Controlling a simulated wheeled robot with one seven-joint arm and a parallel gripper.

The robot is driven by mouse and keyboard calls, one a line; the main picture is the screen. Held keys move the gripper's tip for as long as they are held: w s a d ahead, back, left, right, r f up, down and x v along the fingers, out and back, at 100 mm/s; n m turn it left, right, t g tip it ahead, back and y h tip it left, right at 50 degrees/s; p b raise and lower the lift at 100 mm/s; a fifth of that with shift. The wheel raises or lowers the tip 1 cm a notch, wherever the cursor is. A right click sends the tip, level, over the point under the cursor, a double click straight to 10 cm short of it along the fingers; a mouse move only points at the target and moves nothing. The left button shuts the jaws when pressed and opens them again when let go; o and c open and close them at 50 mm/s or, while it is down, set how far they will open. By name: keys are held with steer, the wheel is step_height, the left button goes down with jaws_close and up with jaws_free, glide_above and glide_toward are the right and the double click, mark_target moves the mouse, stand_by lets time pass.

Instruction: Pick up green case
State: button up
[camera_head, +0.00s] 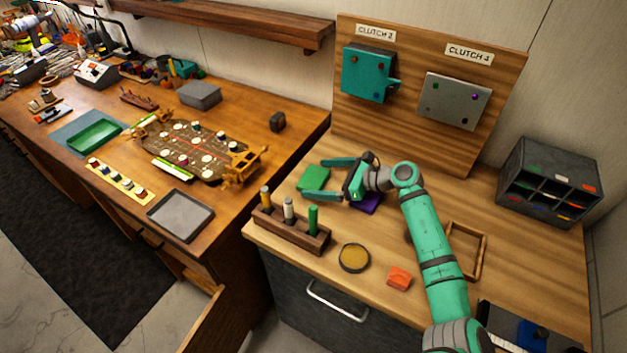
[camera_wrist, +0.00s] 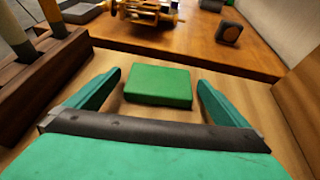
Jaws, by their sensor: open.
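The green case (camera_head: 313,179) is a small flat green block lying on the wooden bench top, near its left edge. In the wrist view the green case (camera_wrist: 158,86) lies just ahead, between the lines of the two fingers. My gripper (camera_head: 326,178) is open and low over the bench, with one finger on each side of the case. In the wrist view my gripper (camera_wrist: 160,85) shows both teal fingers spread wide and apart from the case. Nothing is between the fingers' bases.
A wooden holder (camera_head: 290,229) with upright markers stands in front of the gripper. A purple block (camera_head: 366,203) lies under my wrist. A round tin (camera_head: 354,257) and an orange block (camera_head: 399,278) lie nearer the front. The board (camera_head: 430,85) stands behind. A gap edge separates the left bench.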

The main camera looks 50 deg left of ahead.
steer(key=shift+s+a+f, duration=0.25)
steer(key=shift+a, duration=0.3)
steer(key=shift+w, duration=0.1)
steer(key=shift+c, duration=0.3)
steer(key=c, duration=1)
steer(key=shift+r, duration=0.15)
